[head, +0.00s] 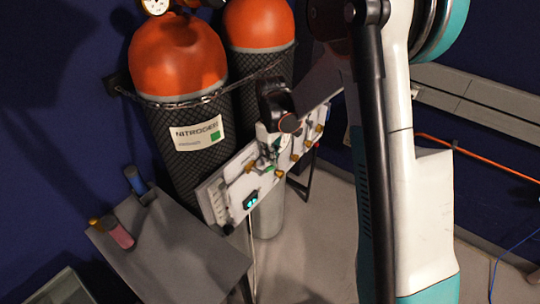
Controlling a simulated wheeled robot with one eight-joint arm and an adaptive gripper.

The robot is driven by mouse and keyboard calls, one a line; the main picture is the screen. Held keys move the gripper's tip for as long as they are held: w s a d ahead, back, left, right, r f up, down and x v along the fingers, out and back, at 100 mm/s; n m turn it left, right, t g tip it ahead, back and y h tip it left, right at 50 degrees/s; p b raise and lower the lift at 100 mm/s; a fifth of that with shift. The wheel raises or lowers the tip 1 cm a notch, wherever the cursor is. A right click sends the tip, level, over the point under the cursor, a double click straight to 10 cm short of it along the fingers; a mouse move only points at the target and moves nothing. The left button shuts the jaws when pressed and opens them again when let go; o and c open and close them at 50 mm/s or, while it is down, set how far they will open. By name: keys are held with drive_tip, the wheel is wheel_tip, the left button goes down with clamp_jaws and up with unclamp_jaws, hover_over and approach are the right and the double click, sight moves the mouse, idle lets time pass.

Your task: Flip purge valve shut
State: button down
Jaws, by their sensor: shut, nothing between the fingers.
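A pale valve panel (234,190) stands in front of the gas cylinders in the head view, running up to the right. Several small brass-coloured fittings sit along it, among them one at the lower middle (280,173) and one further right (295,157). I cannot tell which one is the purge valve, or the position of any handle. My gripper (269,153) is at the panel's middle, in front of its face, and shut with nothing held. The fingertips are small, and whether they touch a fitting is unclear. My wrist and arm hide part of the panel's upper edge.
An orange-topped nitrogen cylinder (178,62) and a second cylinder (259,25) stand behind the panel, with a chain across them. A grey table (170,258) at lower left holds a pink cylinder (119,234) and a blue one (135,179).

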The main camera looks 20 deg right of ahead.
drive_tip(key=shift+f+b, duration=0.6)
drive_tip(key=shift+f, duration=0.7)
wheel_tip(320, 180, up, 12)
idle(0.6)
drive_tip(key=r+m+p, duration=0.1)
drive_tip(key=m+p, duration=0.2)
drive_tip(key=m, duration=0.3)
drive_tip(key=d+m+p, duration=0.1)
drive_tip(key=m+p, duration=0.2)
drive_tip(key=m, duration=0.3)
drive_tip(key=d+r+m+p, duration=0.1)
drive_tip(key=m+p, duration=0.2)
drive_tip(key=m, duration=0.3)
drive_tip(key=shift+w+d+r+h, duration=0.1)
drive_tip(key=shift+w+r+h, duration=0.1)
drive_tip(key=shift+r+h, duration=0.15)
